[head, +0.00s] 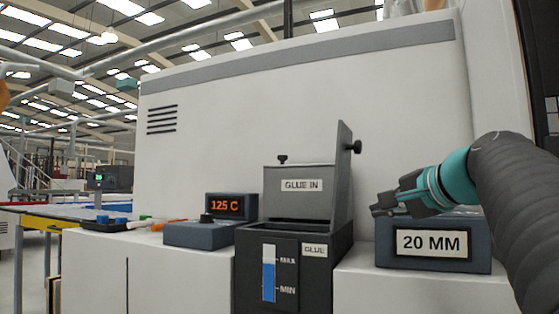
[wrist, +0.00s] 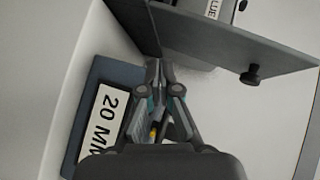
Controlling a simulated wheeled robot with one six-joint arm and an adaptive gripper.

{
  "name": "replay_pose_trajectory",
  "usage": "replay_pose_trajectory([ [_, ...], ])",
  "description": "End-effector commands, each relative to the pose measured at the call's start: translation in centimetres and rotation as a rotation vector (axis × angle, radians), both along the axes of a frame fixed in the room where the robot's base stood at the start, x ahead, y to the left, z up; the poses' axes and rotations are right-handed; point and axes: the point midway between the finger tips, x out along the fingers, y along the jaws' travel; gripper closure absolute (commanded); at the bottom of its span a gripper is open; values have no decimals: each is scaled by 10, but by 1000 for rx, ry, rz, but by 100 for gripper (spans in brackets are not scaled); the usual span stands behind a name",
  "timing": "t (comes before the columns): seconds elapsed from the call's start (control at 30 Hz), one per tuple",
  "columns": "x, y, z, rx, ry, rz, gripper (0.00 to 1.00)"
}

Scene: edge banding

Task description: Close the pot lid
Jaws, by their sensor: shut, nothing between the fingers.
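The dark glue pot (head: 255,238) stands in the middle of the head view, with a GLUE label and a blue level strip on its front. Its lid (head: 344,178) is a grey plate standing nearly upright at the pot's right side, with a black knob (head: 355,147) on its right face. In the wrist view the lid (wrist: 215,42) crosses the top, its knob (wrist: 251,76) facing the camera side. My gripper (head: 376,208) is shut and empty, to the right of the lid and lower than the knob; it also shows in the wrist view (wrist: 158,68). Contact with the lid is unclear.
A GLUE IN box (head: 300,205) sits at the pot's top, left of the lid. A 20 MM display block (head: 433,258) stands just below my gripper. A 125 C display (head: 231,206) is left of the pot. A white machine wall (head: 240,110) rises behind.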

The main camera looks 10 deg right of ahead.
Motion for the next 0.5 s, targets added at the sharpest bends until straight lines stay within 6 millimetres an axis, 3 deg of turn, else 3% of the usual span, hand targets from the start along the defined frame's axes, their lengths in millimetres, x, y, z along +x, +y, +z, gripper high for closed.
replay_pose_trajectory([
  [0.03,1,-22,25,54,-54,-25,100],
  [0.2,-11,-62,92,188,-202,-36,100],
  [0.33,-21,-75,120,234,-265,-28,100],
  [0.5,-20,-78,131,254,-288,-19,100],
])
